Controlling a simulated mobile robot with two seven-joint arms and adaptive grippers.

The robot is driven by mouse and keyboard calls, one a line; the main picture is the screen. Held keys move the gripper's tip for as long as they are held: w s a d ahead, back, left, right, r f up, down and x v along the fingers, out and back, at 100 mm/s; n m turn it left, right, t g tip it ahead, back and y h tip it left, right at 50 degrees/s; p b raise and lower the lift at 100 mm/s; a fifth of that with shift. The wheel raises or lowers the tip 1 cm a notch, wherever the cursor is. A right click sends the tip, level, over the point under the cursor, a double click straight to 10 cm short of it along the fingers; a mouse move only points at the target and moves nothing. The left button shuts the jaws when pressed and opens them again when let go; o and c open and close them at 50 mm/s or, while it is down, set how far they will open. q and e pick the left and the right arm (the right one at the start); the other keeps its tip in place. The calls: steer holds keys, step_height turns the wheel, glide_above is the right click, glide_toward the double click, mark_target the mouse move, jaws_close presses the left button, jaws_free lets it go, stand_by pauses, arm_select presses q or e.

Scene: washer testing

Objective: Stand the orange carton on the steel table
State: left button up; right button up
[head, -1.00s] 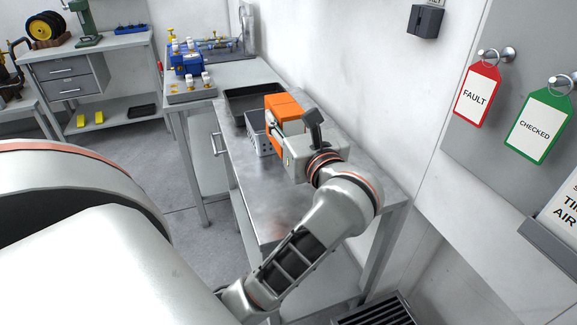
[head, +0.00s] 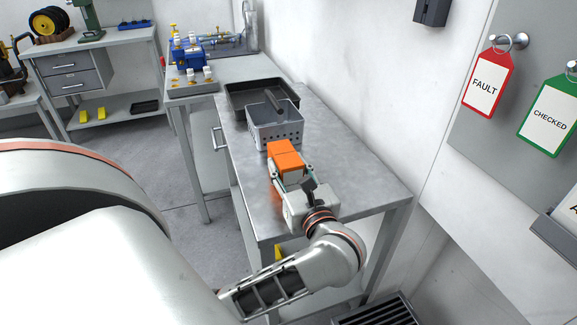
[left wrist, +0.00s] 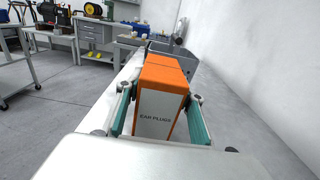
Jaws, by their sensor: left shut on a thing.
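The orange carton (head: 286,155) is over the steel table (head: 350,187), in front of a grey perforated basket. My left gripper (head: 292,174) is shut on it, one finger on each side. In the left wrist view the carton (left wrist: 163,92) is upright between the teal finger pads of the gripper (left wrist: 160,120), with its white "EAR PLUGS" end toward me. I cannot tell whether its underside touches the table. My right gripper is not in view.
The grey perforated basket (head: 276,133), with a dark bar across it, stands just beyond the carton. A dark tray (head: 240,97) lies behind it. The table is bare to the right, up to the white wall (head: 350,90).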

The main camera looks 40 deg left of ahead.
arm_select(q)
steer(key=o, duration=1.1)
steer(key=shift+r, duration=0.1)
